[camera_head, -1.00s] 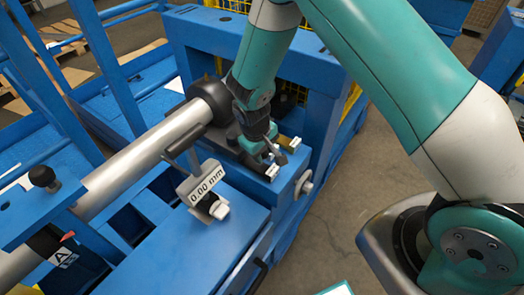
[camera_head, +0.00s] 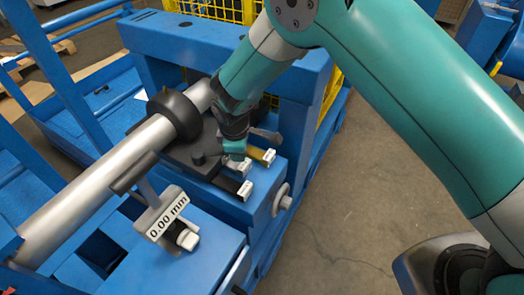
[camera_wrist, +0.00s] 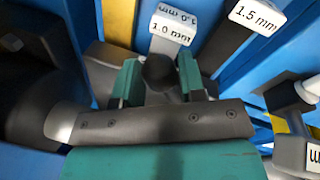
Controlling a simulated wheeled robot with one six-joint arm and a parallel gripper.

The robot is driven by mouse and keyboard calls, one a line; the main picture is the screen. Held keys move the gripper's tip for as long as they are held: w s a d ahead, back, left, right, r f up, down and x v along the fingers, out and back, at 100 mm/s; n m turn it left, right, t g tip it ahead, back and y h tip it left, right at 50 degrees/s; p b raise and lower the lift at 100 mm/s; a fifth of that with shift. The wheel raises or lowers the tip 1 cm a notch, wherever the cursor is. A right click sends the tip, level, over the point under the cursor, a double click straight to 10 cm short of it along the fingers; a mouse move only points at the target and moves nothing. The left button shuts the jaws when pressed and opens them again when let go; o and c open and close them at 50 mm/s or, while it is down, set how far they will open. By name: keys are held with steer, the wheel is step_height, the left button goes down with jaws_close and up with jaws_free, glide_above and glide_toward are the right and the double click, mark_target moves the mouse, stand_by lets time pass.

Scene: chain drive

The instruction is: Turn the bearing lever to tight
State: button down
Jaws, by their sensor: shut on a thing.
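The bearing block (camera_head: 178,152) is a dark housing on the blue frame, beside a black collar on the steel shaft (camera_head: 95,195). My gripper (camera_head: 234,150) is low over the block, pointing down. In the wrist view its two teal fingers (camera_wrist: 160,80) are closed on both sides of a dark round knob, which I take to be the end of the bearing lever (camera_wrist: 160,70). The rest of the lever is hidden by my gripper and wrist. I cannot read a loose or tight mark.
White-tagged strips lie close to my gripper; a 1.0 mm tag (camera_wrist: 170,28) and a 1.5 mm tag (camera_wrist: 256,16) show in the wrist view. A gauge reading 0.00 mm (camera_head: 167,214) stands at the front left.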

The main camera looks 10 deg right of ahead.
steer(key=w+n, duration=0.2)
steer(key=w+a+n+b, duration=0.1)
steer(key=w+n, duration=0.1)
steer(key=w+n+y+b, duration=0.1)
steer(key=w+n, duration=0.1)
steer(key=shift+a, duration=0.4)
steer(key=w+n, duration=0.1)
steer(key=w+a+n+b, duration=0.1)
steer(key=n, duration=0.1)
steer(key=shift+a+y, duration=0.3)
steer(key=shift+w+a+n+g+b, duration=0.3)
steer(key=shift+w+a+n, duration=0.15)
steer(key=shift+n, duration=0.25)
steer(key=shift+a+r, duration=0.1)
steer(key=c, duration=0.7)
jaws_free()
steer(key=r, duration=0.5)
steer(key=s+d+r, duration=0.1)
steer(key=r, duration=0.5)
steer(key=s+d+r, duration=0.1)
steer(key=r, duration=0.5)
steer(key=shift+s+d+b, duration=0.15)
steer(key=shift+s+b, duration=0.1)
steer(key=shift+b, duration=0.05)
